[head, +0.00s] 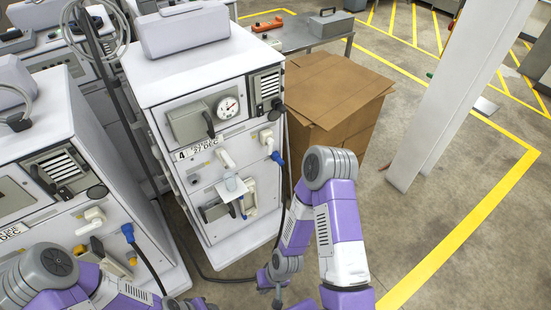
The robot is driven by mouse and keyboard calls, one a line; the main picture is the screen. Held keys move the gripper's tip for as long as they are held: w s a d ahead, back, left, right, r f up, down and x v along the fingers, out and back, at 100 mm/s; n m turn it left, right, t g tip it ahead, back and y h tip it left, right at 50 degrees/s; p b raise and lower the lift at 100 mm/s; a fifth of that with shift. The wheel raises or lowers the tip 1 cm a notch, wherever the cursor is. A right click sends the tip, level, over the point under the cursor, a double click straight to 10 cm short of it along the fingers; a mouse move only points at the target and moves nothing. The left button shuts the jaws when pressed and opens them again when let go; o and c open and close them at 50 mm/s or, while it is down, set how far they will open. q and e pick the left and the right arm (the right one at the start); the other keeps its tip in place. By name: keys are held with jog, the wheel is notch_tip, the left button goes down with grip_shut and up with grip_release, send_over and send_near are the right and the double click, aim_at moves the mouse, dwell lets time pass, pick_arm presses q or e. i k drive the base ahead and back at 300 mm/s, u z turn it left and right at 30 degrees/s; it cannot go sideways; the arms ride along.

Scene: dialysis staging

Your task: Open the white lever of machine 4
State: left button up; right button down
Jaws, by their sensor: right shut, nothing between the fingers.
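Machine 4 (180,85) is a white cabinet in the middle with a "4" on its front label (195,150). A white fitting (266,137) with a blue connector (278,157) is further right. My right gripper (277,298) is low at the bottom edge, below and right of the machine's front. It is shut, empty and apart from the lever. My left arm enters at the lower left; its gripper does not show.
Another white machine (30,130) stands close on the left, with more behind. A cardboard box (335,90) is right of machine 4, and a metal table (300,35) is behind it. A dark hose hangs down machine 4's right side.

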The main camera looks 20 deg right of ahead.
aim_at(270, 141)
jog(key=z, duration=0.5)
jog(key=i, duration=1.05)
jog(key=u, duration=0.1)
